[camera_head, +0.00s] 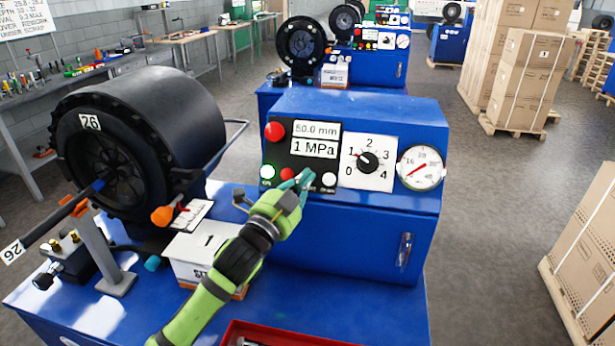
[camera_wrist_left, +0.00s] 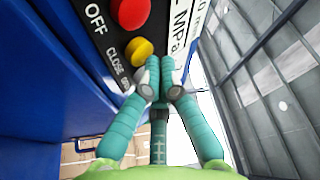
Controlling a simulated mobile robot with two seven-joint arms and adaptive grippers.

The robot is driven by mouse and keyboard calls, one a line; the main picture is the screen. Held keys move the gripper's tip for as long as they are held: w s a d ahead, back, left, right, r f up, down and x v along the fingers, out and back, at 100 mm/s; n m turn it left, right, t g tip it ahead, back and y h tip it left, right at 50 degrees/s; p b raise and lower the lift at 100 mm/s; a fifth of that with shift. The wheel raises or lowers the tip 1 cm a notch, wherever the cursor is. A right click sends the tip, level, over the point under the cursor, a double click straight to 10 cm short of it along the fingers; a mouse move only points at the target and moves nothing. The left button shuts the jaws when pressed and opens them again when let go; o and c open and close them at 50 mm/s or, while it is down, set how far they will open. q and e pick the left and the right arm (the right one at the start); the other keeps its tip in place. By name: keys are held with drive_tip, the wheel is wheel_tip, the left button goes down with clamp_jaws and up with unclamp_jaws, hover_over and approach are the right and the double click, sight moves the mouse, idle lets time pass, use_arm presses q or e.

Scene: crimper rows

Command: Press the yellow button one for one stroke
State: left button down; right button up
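The blue machine (camera_head: 350,225) carries a control panel (camera_head: 297,155) with a row of buttons along its lower edge. My left gripper (camera_head: 303,178) is at this row, covering the yellow button's place in the head view. In the left wrist view the round yellow button (camera_wrist_left: 138,50) shows beside the red OFF button (camera_wrist_left: 130,13). The teal fingers of my left gripper (camera_wrist_left: 160,72) are drawn together at the tips, with nothing seen between them. The tips are close to the yellow button, slightly to its right and below it in that view; I cannot tell whether they touch.
A dial (camera_head: 367,161) and gauge (camera_head: 420,167) sit further right. A white box (camera_head: 195,255) and red tray (camera_head: 275,335) stand below the arm.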

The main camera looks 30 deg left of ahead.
use_arm(q)
drive_tip(key=shift+w+a+f, duration=0.1)
drive_tip(key=shift+w+f, duration=0.1)
drive_tip(key=shift+w, duration=0.15)
idle(0.7)
idle(0.4)
drive_tip(key=shift+s+d+r+p, duration=0.2)
drive_tip(key=shift+s+r+p, duration=0.3)
drive_tip(key=shift+s, duration=0.2)
drive_tip(key=s+r+p, duration=0.1)
drive_tip(key=s+p, duration=0.1)
drive_tip(key=s+d+r+p, duration=0.1)
drive_tip(key=s, duration=0.1)
drive_tip(key=shift+r, duration=0.35)
idle(2.0)
